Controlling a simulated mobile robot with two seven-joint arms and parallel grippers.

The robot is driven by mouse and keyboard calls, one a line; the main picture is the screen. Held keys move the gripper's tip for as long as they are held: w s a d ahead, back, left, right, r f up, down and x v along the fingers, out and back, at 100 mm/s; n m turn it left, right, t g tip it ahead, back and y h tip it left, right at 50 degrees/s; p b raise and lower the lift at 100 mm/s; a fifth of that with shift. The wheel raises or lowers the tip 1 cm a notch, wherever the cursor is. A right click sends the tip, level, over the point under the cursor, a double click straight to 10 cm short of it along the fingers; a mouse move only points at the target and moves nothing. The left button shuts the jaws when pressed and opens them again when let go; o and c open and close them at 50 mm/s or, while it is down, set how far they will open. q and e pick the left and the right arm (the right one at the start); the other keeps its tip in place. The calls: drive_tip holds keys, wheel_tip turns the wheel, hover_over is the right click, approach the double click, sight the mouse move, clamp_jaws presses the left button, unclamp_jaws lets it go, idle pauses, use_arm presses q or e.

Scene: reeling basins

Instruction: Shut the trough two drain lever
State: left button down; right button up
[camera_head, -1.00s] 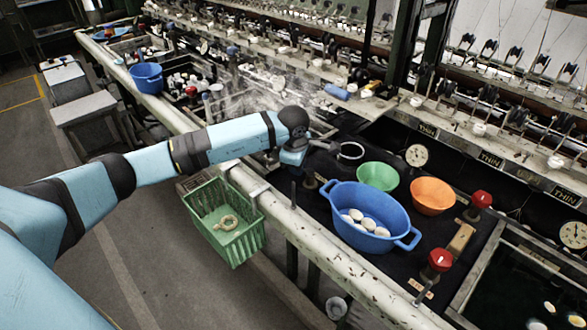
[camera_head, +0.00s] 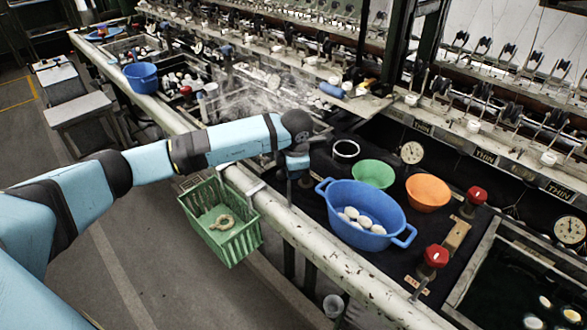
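My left arm comes in from the left, and its gripper (camera_head: 297,172) points down at the left end of the dark shelf, beside the blue basin. Its fingers are small and dark against the shelf, so I cannot tell whether they are open or shut. The short dark upright lever that stood there earlier is now hidden or merged with the gripper; I cannot tell whether they touch. No label in view confirms it as the trough two drain lever. My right gripper is not in view.
A blue basin (camera_head: 340,205) with several white cocoons stands right of the gripper. Behind it are a green bowl (camera_head: 373,174) and an orange bowl (camera_head: 428,191). Red knobs (camera_head: 436,256) stand further right. A green basket (camera_head: 232,243) hangs on the front rail (camera_head: 300,236).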

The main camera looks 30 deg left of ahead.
use_arm(q)
drive_tip(key=shift+a, duration=0.3)
drive_tip(key=c, duration=1.2)
unclamp_jaws()
drive_tip(key=shift+f, duration=0.1)
drive_tip(key=shift+o, duration=0.3)
drive_tip(key=shift+s+f, duration=0.1)
drive_tip(key=shift+s, duration=0.05)
drive_tip(key=shift+d, duration=0.1)
drive_tip(key=shift+d+r, duration=0.1)
drive_tip(key=shift+r, duration=0.3)
wheel_tip(320, 180, up, 13)
drive_tip(key=s+d, duration=0.1)
drive_tip(key=d, duration=0.1)
drive_tip(key=shift+s+r, duration=0.15)
drive_tip(key=shift+s, duration=0.1)
